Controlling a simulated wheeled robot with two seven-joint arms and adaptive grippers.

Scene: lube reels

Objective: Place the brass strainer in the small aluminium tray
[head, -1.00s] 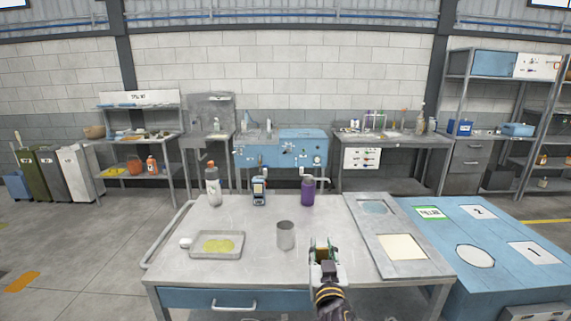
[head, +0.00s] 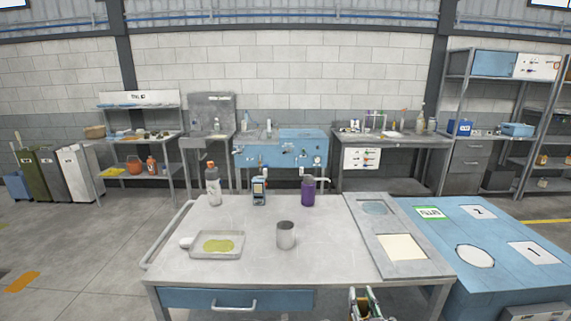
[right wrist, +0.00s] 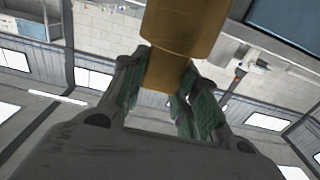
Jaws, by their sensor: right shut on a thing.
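The brass strainer (right wrist: 180,35) is a gold-brown cylinder in the right wrist view, clasped between the fingers of my right gripper (right wrist: 165,78). In the head view my right gripper (head: 366,302) is at the bottom edge, in front of the table's front edge and right of the drawer. The strainer cannot be made out clearly there. The small aluminium tray (head: 214,257) lies on the table's left part, far to the left of my right gripper. A yellow-green patch (head: 218,246) covers part of its floor. My left gripper is not in view.
A metal cup (head: 286,236) stands on the table (head: 255,275) right of the tray. A small white object (head: 186,242) touches or nears the tray's left side. A grey panel (head: 386,225) lies right.

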